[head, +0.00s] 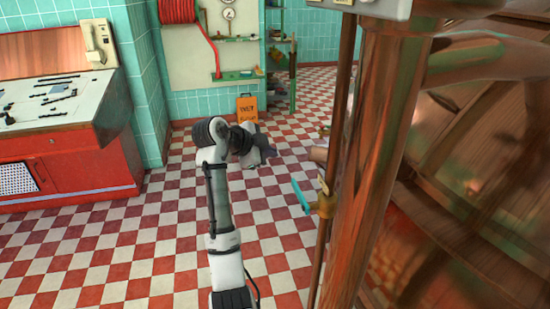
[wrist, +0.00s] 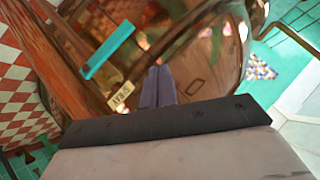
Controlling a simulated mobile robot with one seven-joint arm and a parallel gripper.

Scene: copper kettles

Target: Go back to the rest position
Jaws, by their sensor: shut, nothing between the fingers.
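My gripper (head: 268,152) is at the end of my raised, bent arm in the middle of the head view, above the checkered floor. In the wrist view my gripper (wrist: 158,72) has its fingers together, with nothing between them. It points toward the copper kettle (head: 378,150), which fills the right of the head view. A turquoise handle (head: 301,197) on a brass fitting is on a thin pipe at the kettle's left side. The turquoise handle also shows in the wrist view (wrist: 109,50), left of the fingers and apart from them. A small lettered tag (wrist: 121,97) is below it.
A red control desk (head: 75,165) with a pale sloped panel stands at the left. An orange sign (head: 247,108) stands on the floor at the back, near green shelves (head: 281,60). The checkered floor (head: 130,235) left of my arm is clear.

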